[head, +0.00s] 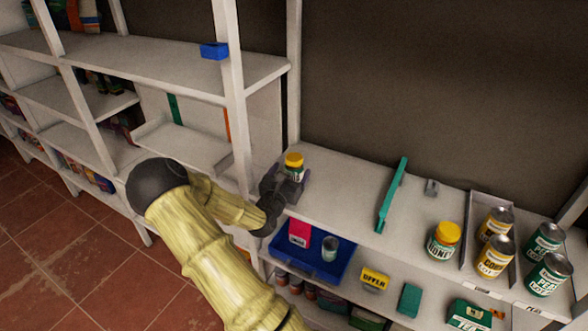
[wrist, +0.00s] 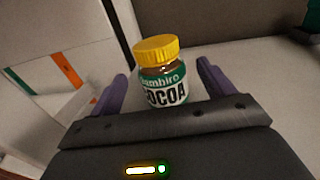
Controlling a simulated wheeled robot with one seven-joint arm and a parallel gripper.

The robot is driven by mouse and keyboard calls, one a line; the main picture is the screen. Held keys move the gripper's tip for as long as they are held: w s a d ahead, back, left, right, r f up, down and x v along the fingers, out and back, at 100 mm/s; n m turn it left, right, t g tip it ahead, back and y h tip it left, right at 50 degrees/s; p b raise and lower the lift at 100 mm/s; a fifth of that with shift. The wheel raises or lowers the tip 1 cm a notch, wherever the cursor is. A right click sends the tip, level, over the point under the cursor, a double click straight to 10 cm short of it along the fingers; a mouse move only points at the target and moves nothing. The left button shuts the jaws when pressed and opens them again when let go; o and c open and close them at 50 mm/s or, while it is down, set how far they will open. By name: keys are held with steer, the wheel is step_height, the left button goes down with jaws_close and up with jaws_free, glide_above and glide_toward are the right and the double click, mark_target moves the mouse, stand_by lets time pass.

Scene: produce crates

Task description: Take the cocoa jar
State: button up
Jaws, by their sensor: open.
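The cocoa jar (wrist: 163,90) has a yellow lid, a green and white label and brown contents. It stands upright on the white shelf (head: 340,190). In the head view the jar (head: 294,166) is at the left end of that shelf, partly hidden by my gripper. My gripper (head: 290,178) is open, with its two purple fingers on either side of the jar. In the wrist view my gripper (wrist: 160,90) shows gaps between the jar and both fingers. The jar's base is hidden behind the gripper body.
A shelf upright (head: 232,100) stands close to the left of my gripper. A green divider (head: 391,195) lies to the right, with free shelf between. A honey jar (head: 443,240) and several cans stand further right. A blue tray (head: 318,262) is on the shelf below.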

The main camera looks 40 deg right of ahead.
steer(key=p+x, duration=0.1)
steer(key=x, duration=0.4)
steer(key=shift+d+f, duration=0.1)
steer(key=shift+f, duration=0.05)
stand_by(0.5)
steer(key=c, duration=1.3)
